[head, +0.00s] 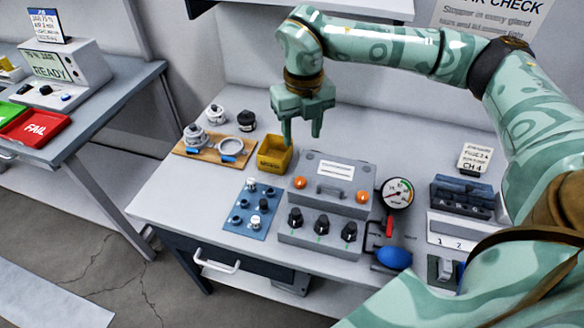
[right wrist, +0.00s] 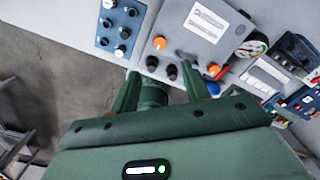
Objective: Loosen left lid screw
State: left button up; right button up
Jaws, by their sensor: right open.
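A grey box (head: 326,186) with a lid, a handle and a white label stands mid-bench. The left lid screw (head: 300,182) is an orange knob at the lid's left side; it also shows in the right wrist view (right wrist: 159,43). The right lid screw (head: 362,197) is a matching orange knob at the other side. My right gripper (head: 302,137) is open and empty, fingers pointing down, above the bench behind the left lid screw and apart from it. Its fingers also show in the right wrist view (right wrist: 160,80). My left gripper is not in view.
A yellow bin (head: 273,155) stands left of the box, beside a wooden board (head: 205,151) with fittings. A blue plate (head: 252,211) with knobs lies front left. A pressure gauge (head: 397,193) and blue bulb (head: 394,258) are at right. Black knobs (head: 321,225) line the box's front.

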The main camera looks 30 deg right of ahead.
jog(key=b, duration=0.1)
send_over(300, 180)
jog(key=s, duration=0.2)
notch_tip(300, 180, down, 4)
jog(key=f, duration=0.1)
jog(key=w+f, duration=0.1)
jog(key=f, duration=0.1)
jog(key=shift+w, duration=0.15)
jog(key=shift+w+f+b, duration=0.25)
jog(key=shift+f, duration=0.35)
jog(key=shift+w+f+b, duration=0.2)
jog(key=shift+f+b, duration=0.05)
jog(key=shift+f, duration=0.35)
jog(key=f, duration=0.2)
jog(key=f+b, duration=0.1)
jog(key=shift+s+f, duration=0.25)
jog(key=shift+f, duration=0.15)
jog(key=shift+w+f, duration=0.15)
jog(key=shift+f, duration=0.35)
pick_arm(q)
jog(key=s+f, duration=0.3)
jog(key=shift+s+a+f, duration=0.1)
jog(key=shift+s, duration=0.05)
pick_arm(e)
jog(key=c, duration=1)
